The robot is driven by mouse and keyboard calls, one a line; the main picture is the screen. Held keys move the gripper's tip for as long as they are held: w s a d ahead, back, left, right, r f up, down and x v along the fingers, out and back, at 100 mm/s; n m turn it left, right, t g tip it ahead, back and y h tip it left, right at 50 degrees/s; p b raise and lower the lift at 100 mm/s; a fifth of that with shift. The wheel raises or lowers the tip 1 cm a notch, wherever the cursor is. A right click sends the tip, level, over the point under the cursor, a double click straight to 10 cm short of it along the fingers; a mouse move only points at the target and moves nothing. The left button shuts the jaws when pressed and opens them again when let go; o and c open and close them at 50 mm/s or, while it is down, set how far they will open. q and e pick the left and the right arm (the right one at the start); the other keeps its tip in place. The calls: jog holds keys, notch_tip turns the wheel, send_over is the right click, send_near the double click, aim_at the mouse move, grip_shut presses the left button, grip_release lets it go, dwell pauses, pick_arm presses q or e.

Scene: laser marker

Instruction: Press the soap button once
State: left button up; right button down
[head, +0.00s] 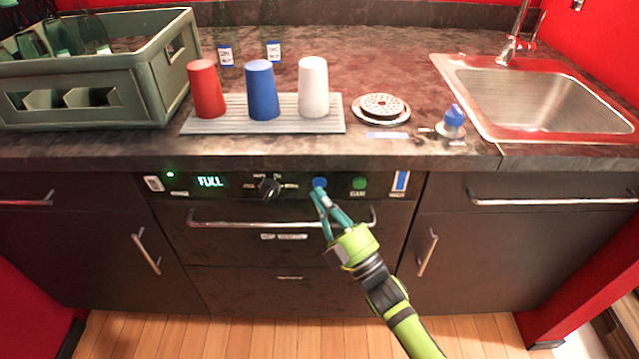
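A dark control panel under the counter's front edge carries a round blue button (320,183) and a round green button (359,183). Their labels are too small to read, so I cannot tell which is the soap button. My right gripper (318,191) has its teal fingertips together, with nothing between them. The tips are at the lower edge of the blue button; whether they touch it I cannot tell. A small blue-topped dispenser (452,120) stands on the counter left of the sink. My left gripper is not in view.
The panel also has a lit "FULL" display (210,182) and a black knob (268,188). A drawer handle (240,224) runs below, behind my fingers. Red (206,90), blue (262,90) and white (313,88) cups stand on a ribbed mat (235,127). A sink (545,98) is at right.

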jog(key=shift+w, duration=0.4)
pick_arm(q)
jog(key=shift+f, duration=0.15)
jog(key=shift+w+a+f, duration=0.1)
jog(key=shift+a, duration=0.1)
pick_arm(e)
jog(key=shift+w, duration=0.1)
pick_arm(q)
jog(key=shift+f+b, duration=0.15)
jog(key=shift+b, duration=0.2)
pick_arm(e)
jog(key=shift+w, duration=0.2)
jog(key=shift+s, duration=0.1)
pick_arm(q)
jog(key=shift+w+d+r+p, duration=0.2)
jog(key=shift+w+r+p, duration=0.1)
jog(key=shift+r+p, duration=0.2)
pick_arm(e)
jog(key=shift+s, duration=0.65)
